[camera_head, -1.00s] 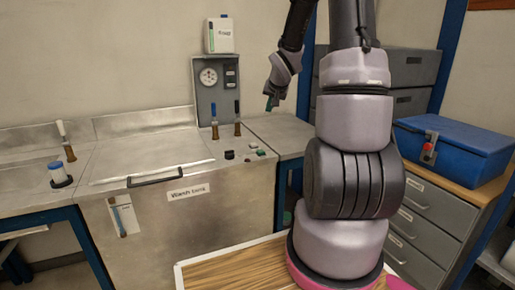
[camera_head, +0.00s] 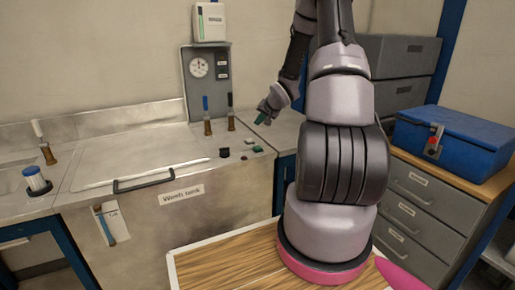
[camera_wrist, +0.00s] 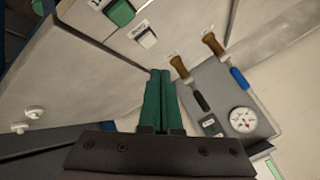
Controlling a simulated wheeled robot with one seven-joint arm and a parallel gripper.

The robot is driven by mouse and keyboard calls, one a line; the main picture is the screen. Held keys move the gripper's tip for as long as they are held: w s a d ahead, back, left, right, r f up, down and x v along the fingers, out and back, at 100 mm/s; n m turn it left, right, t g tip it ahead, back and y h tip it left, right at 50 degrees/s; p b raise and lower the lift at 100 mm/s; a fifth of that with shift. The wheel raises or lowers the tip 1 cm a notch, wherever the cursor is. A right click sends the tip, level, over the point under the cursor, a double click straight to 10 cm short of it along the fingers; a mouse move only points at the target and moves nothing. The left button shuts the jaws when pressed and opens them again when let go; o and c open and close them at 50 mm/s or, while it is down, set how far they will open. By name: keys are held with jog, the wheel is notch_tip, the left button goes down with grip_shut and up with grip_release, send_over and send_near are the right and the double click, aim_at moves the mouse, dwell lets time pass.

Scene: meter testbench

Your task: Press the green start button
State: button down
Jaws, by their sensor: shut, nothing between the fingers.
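The green start button (camera_head: 258,149) sits on the front right corner of the steel wash tank's top. In the wrist view a square green button (camera_wrist: 121,12) shows at the top edge, with a pale square button (camera_wrist: 146,38) beside it. My gripper (camera_head: 263,118) is above and behind the green button in the head view, apart from it. In the wrist view its green fingers (camera_wrist: 160,75) are closed together with nothing between them. The fingertips point toward the panel, below the buttons in that picture. The button labels are too small to read surely.
A black knob (camera_head: 224,152) stands left of the buttons. Two brown-based valve levers, one with a blue handle (camera_head: 205,103), stand behind, before a grey gauge panel (camera_head: 198,78). A blue toolbox (camera_head: 452,143) lies on the right cabinet.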

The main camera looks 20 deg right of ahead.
aim_at(259, 148)
jog(key=shift+f, duration=4.4)
jog(key=shift+f, duration=0.15)
jog(key=shift+f, duration=0.25)
jog(key=shift+f, duration=0.4)
jog(key=shift+r, duration=0.8)
jog(key=shift+r, duration=2.55)
